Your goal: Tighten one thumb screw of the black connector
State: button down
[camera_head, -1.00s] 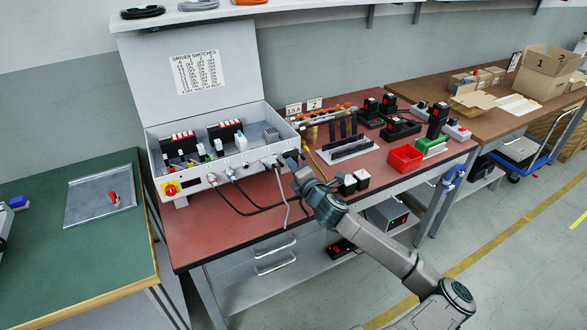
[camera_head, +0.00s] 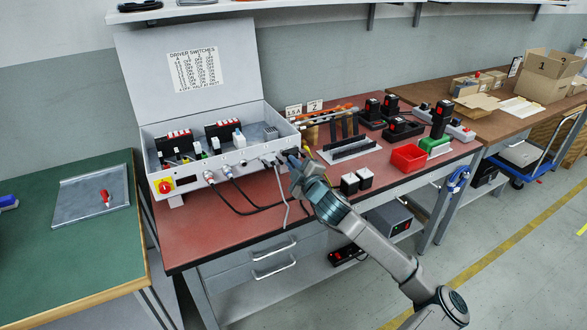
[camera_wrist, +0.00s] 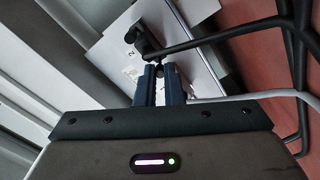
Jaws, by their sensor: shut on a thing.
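My gripper (camera_wrist: 161,70) points at the front of the open grey control box (camera_head: 228,166), near its right end. In the wrist view, its two blue-black fingers are closed on a small dark part between their tips, which looks like a thumb screw of the black connector. The black connector (camera_wrist: 145,42) lies just beyond the fingertips, with a thick black cable running off to the right. The screw is mostly hidden by the fingers. In the head view, my gripper (camera_head: 287,156) covers the connector area.
Other cables (camera_head: 245,207) hang from the box front to the red bench top, and a grey cable (camera_head: 284,195) passes close below my gripper. A green table (camera_head: 55,265) is at left.

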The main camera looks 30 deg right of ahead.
jog(key=shift+m, duration=0.6)
jog(key=c, duration=1.5)
grip_release()
jog(key=shift+s, duration=0.1)
jog(key=s, duration=0.9)
jog(key=s+b, duration=0.1)
jog(key=s, duration=0.3)
jog(key=shift+s+d, duration=0.25)
jog(key=shift+s, duration=0.05)
jog(key=shift+s, duration=0.1)
